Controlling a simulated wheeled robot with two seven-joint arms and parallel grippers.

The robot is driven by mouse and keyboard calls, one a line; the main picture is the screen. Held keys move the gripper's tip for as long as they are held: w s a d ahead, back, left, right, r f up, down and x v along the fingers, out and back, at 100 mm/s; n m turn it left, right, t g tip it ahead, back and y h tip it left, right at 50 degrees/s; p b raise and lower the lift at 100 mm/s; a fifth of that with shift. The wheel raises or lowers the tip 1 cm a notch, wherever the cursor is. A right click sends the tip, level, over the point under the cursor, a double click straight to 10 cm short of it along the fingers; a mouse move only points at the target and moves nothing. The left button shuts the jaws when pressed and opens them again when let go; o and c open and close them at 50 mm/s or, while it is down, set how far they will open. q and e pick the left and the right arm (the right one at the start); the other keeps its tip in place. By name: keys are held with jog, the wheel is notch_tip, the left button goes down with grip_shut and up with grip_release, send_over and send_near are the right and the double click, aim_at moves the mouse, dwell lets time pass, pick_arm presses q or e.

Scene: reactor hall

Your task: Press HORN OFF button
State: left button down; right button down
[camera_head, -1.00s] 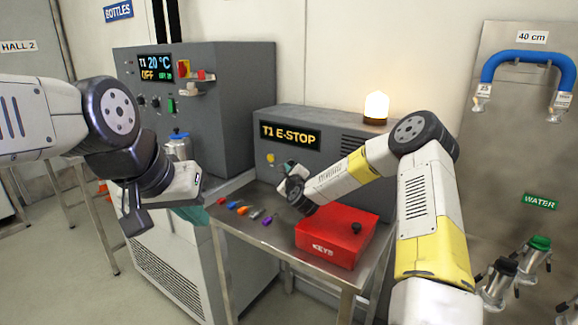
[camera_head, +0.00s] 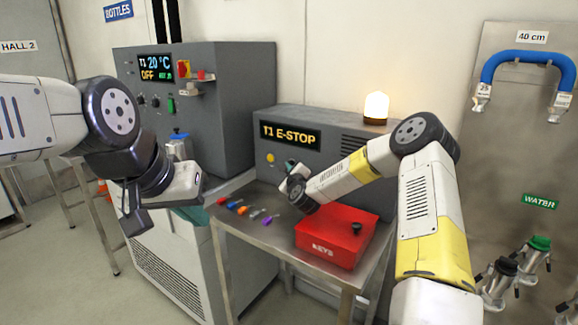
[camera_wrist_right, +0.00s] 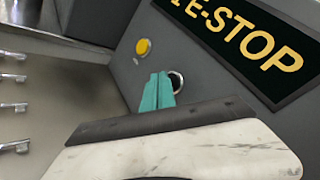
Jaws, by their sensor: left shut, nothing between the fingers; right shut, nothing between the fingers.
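A round yellow button (camera_head: 270,158) sits on the front of the grey T1 E-STOP box, and it also shows in the right wrist view (camera_wrist_right: 143,47). No HORN OFF label is readable. My right gripper (camera_wrist_right: 157,92) is shut and empty, with teal fingertips in front of the panel, below and slightly right of the yellow button in the wrist view and apart from it. They partly cover a dark round ringed fitting (camera_wrist_right: 177,82). My left gripper (camera_head: 190,214) is shut and empty, left of the steel table.
An orange-white beacon (camera_head: 376,107) is lit on the grey box (camera_head: 345,125). A red KEYS box (camera_head: 325,250) stands on the steel table (camera_head: 255,262) below my right forearm. Several coloured keys (camera_head: 240,209) lie to its left. A taller grey control cabinet (camera_head: 225,120) stands at left.

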jog(key=shift+w+d, duration=0.25)
jog(key=shift+w, duration=0.05)
dwell(0.4)
dwell(0.3)
jog(key=shift+s+a, duration=0.45)
jog(key=shift+s, duration=0.2)
jog(key=shift+s+a, duration=0.75)
jog(key=shift+s, duration=0.3)
jog(key=shift+s+a, duration=0.75)
jog(key=shift+s, duration=0.25)
